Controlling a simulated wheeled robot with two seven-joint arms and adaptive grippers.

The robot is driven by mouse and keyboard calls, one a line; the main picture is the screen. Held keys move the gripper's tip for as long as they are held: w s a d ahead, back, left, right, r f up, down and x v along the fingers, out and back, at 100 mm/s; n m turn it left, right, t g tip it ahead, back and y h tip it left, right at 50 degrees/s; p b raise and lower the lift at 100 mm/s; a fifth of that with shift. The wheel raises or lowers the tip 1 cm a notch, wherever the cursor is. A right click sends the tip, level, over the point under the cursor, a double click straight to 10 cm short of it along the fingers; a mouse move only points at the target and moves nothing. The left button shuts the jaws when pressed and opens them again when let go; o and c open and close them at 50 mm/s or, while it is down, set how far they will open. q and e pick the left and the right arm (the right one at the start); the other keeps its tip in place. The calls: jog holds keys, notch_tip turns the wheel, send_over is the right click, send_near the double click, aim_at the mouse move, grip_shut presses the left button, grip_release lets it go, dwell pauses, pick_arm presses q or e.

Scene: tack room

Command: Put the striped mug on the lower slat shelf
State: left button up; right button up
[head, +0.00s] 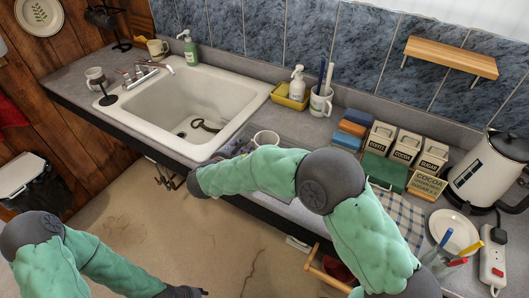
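A wooden wall shelf (450,57) on brackets hangs at the upper right, bare on top; I see only this one shelf. Several mugs stand on the counter, and I cannot make out clear stripes on any. One mug (95,76) is left of the sink, a cream mug (156,49) is behind it, and a white mug (265,138) is partly hidden behind my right arm. My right gripper (170,183) is low by the counter's front edge, small and dark; its fingers are unclear. My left gripper (188,293) is at the bottom edge, mostly cut off.
A sink (195,105) holds a dark curved item. A mug with utensils (321,102), a yellow caddy (290,96), labelled canisters (405,147), a kettle (487,170), a plate (453,232) and a power strip (493,262) crowd the right counter. A drawer stands open below.

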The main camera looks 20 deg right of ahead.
jog(key=shift+w+d+f, duration=0.2)
jog(key=shift+w+d, duration=0.2)
jog(key=shift+w, duration=0.05)
grip_shut()
jog(key=shift+r, duration=0.15)
